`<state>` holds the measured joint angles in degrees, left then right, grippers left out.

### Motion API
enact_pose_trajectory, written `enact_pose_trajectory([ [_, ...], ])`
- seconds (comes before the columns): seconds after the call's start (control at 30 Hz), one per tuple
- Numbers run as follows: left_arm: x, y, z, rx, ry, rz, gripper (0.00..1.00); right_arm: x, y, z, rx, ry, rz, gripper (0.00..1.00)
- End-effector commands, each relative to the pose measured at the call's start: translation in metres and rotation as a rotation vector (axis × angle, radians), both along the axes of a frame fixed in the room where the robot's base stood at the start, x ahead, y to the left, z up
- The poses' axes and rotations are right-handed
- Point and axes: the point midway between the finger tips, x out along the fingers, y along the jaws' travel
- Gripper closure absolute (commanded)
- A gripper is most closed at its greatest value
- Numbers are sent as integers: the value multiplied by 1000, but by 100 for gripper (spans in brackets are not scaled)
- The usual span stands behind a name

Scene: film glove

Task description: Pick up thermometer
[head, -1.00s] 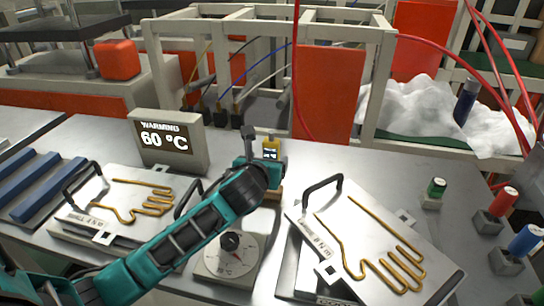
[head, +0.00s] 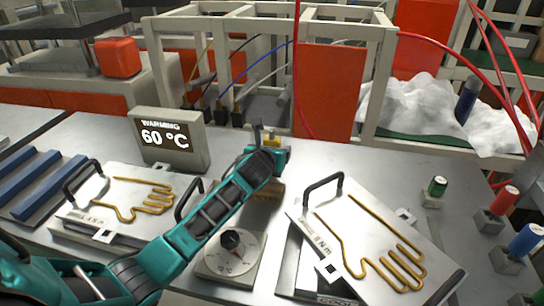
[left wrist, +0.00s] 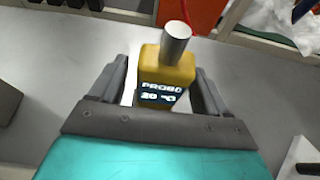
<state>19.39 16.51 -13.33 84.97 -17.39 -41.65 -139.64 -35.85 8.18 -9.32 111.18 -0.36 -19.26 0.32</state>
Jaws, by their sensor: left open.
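The thermometer (left wrist: 167,75) is a yellow block with a grey metal cylinder on top and a small display reading "PROBO 20 °C". It sits between the two open fingers of my left gripper (left wrist: 165,85) in the left wrist view, with a gap visible beside it. In the head view the left gripper (head: 265,145) reaches over the middle of the table. My right gripper is not in view.
A warming display (head: 168,140) reading 60 °C stands behind the left glove plate (head: 85,212). A dial box (head: 228,256) lies below my left arm. The right glove plate (head: 350,215) with a black handle lies to the right. Green, red and blue spools stand at far right.

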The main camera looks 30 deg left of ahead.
Motion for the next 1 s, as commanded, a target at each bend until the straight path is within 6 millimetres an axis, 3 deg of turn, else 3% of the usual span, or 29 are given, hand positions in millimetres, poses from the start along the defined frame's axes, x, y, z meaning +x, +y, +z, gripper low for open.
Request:
enact_pose_trajectory([
  [0.2,0,0,0,0,-1,0,24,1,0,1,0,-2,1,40],
  [0.77,0,0,0,0,-1,0,78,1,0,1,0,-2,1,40],
  [1.0,0,0,1,1,-2,0,79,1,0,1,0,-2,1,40],
])
